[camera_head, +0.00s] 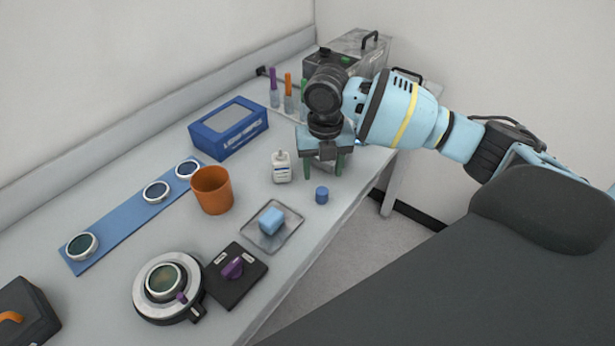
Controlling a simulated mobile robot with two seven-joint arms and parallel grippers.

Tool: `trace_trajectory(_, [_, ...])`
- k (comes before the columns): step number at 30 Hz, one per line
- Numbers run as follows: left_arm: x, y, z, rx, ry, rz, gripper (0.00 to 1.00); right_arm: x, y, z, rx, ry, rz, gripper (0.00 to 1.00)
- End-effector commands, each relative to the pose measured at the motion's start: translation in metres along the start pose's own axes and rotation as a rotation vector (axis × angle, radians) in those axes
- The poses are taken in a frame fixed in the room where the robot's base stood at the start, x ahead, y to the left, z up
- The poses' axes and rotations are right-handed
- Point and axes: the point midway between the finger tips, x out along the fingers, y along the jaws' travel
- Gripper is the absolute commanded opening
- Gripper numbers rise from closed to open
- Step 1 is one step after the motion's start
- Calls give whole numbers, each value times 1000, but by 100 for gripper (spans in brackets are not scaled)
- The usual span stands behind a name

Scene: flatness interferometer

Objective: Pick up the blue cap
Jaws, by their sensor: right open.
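The blue cap (321,195) is a small blue cylinder standing on the grey bench near its front edge, right of the white bottle (281,167). My right gripper (322,172) comes in from the right and points down, with its two greenish fingers apart and nothing seen between them. It is above and behind the cap in the picture, close to it but not around it. My left gripper does not show.
An orange cup (211,190), a blue box (228,128) and a clear tray (290,233) with a light blue block (271,220) stand nearby. A black plate with a purple knob (232,267) and a round instrument (168,287) sit in front. The bench edge is close to the cap.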

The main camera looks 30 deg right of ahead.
Motion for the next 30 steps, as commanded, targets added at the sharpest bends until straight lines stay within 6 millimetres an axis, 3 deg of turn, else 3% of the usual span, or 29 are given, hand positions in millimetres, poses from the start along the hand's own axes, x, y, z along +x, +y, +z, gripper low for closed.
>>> trace_trajectory(10, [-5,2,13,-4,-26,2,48,2,-1,1,-4,1,-2,53])
trace_trajectory(17, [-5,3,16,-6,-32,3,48,23,-1,0,-4,2,-1,53])
trace_trajectory(23, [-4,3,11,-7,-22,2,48,28,-1,-1,-4,0,0,53])
trace_trajectory(30, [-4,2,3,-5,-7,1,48,59,-2,-9,-3,1,-2,53])
